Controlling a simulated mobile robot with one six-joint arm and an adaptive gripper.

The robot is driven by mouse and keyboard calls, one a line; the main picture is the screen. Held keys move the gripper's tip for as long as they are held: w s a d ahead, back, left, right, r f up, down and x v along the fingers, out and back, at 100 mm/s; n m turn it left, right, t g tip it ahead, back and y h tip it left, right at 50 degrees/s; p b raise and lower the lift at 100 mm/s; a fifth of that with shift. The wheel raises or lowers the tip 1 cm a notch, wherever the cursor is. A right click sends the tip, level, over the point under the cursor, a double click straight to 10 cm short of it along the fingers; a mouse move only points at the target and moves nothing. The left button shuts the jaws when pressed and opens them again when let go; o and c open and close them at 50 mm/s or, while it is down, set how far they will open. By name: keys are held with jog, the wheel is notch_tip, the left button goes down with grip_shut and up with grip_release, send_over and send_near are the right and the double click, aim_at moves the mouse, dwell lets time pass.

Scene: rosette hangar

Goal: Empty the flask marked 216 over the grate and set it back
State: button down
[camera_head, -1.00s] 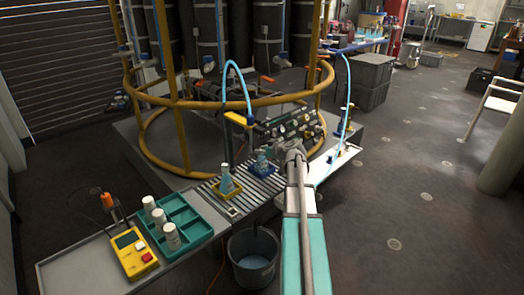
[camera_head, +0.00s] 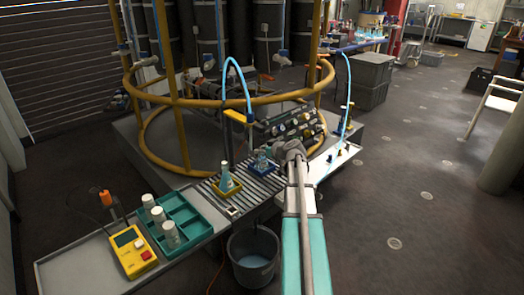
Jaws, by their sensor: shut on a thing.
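A flask with pale blue liquid (camera_head: 262,157) stands upright at the blue holder (camera_head: 258,168) on the slatted grate (camera_head: 243,195). My gripper (camera_head: 272,153) comes in from the right and is shut on this flask. Its fingers are small and partly hidden by my own wrist. A second flask with blue-green liquid (camera_head: 226,175) stands upright in a yellow holder (camera_head: 229,191) to the left. Flask markings are too small to read, so I cannot tell which is 216.
A grey bucket (camera_head: 253,268) stands on the floor below the grate. A teal tray (camera_head: 203,231) with white bottles (camera_head: 170,236) and a yellow meter (camera_head: 132,252) lie to the left. A yellow ring frame (camera_head: 170,100) and a blue hose (camera_head: 240,70) rise behind.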

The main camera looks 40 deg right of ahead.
jog(key=shift+c, duration=1.5)
grip_release()
jog(key=o, duration=0.3)
jog(key=shift+r, duration=0.1)
jog(key=shift+r+p, duration=2.95)
jog(key=shift+p, duration=0.1)
jog(key=shift+s, duration=0.1)
